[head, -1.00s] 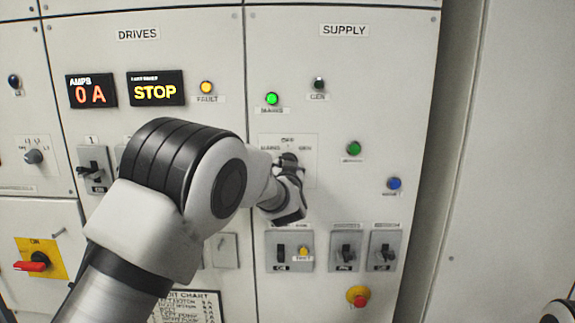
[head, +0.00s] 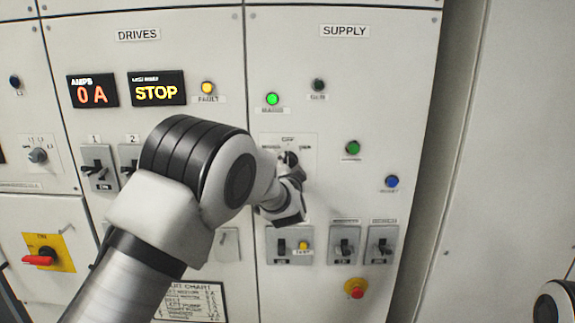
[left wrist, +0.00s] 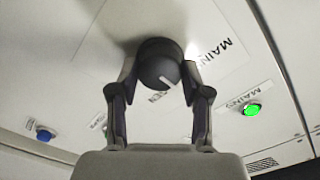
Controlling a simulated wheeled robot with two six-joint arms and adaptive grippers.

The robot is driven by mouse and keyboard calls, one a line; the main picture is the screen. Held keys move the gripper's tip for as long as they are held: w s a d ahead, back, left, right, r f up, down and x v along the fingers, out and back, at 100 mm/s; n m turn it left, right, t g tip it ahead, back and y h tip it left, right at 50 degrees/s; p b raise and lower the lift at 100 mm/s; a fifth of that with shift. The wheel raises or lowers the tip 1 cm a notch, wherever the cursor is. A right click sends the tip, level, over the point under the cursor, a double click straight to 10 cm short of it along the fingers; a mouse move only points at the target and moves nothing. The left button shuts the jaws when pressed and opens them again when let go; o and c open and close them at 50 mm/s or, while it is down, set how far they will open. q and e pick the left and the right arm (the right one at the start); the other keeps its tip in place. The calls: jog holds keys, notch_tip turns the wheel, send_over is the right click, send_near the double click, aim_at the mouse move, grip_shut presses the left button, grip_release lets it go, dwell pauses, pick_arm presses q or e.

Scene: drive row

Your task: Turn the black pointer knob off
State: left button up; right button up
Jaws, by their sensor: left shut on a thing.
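The black pointer knob (left wrist: 158,64) is between the two fingers of my left gripper (left wrist: 158,80) in the left wrist view. The fingers are shut on its sides. A short white mark shows on its face; I cannot tell surely which label it points at. Its plate has a MAINS label and a GEN label. In the head view the knob (head: 290,158) is partly hidden by my left gripper (head: 286,166), under an OFF label on the SUPPLY panel. My right gripper is not in view.
The green MAINS lamp (head: 272,99) is lit; the GEN lamp (head: 318,85) looks dark. Several switches stand below the knob, with a red push button (head: 355,288) under them. A green button (head: 353,148) and a blue one (head: 391,181) are to the right.

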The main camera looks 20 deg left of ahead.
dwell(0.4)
pick_arm(q)
jog(key=o, duration=1.2)
jog(key=shift+c, duration=0.2)
jog(key=shift+s+d, duration=0.1)
